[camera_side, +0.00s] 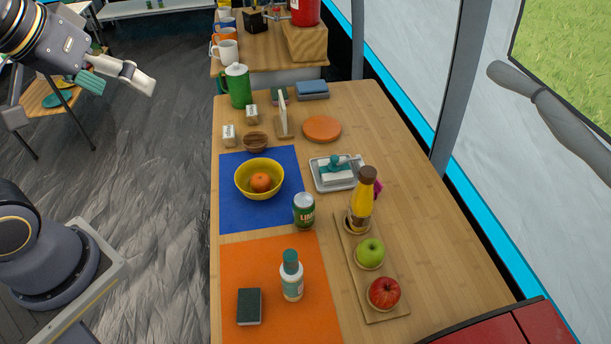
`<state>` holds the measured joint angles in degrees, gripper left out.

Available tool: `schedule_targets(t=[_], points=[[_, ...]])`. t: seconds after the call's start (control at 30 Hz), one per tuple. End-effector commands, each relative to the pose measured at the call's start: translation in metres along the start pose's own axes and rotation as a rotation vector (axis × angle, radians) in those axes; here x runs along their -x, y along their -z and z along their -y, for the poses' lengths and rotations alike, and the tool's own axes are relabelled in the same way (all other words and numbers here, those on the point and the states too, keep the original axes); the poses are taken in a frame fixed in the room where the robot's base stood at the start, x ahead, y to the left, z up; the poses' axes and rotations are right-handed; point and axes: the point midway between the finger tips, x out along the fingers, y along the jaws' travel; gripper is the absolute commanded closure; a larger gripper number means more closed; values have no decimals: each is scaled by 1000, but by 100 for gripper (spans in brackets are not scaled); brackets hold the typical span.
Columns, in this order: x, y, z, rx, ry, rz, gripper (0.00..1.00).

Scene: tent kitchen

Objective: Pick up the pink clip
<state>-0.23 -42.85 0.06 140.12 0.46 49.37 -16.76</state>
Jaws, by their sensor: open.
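A small pink thing, likely the pink clip (378,188), shows on the wooden table at the right of the yellow bottle (361,205). The bottle hides part of it, so its full shape cannot be made out. My gripper (119,84) is at the upper left, above the grey floor and well to the left of the table. It is open with nothing between its fingers, far from the pink thing.
A white tray (319,182) with a teal-handled item lies left of the pink thing. The bottle, green apple (370,253) and red apple (384,293) stand on a wooden board (366,311). A can (304,210) and yellow bowl (244,185) are further left. The table's right side is clear.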

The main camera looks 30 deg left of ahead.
Motion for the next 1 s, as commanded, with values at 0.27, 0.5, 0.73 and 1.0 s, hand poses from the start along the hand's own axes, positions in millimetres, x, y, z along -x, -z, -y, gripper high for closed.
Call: schedule_targets(t=[0.27,0.5,0.73,1.0], points=[[-12,-30,6,-282,6,94,0],[-12,-30,6,-295,5,92,12],[-12,-29,6,-293,5,92,19],[-1,1,-3,-327,-9,-14,19]])
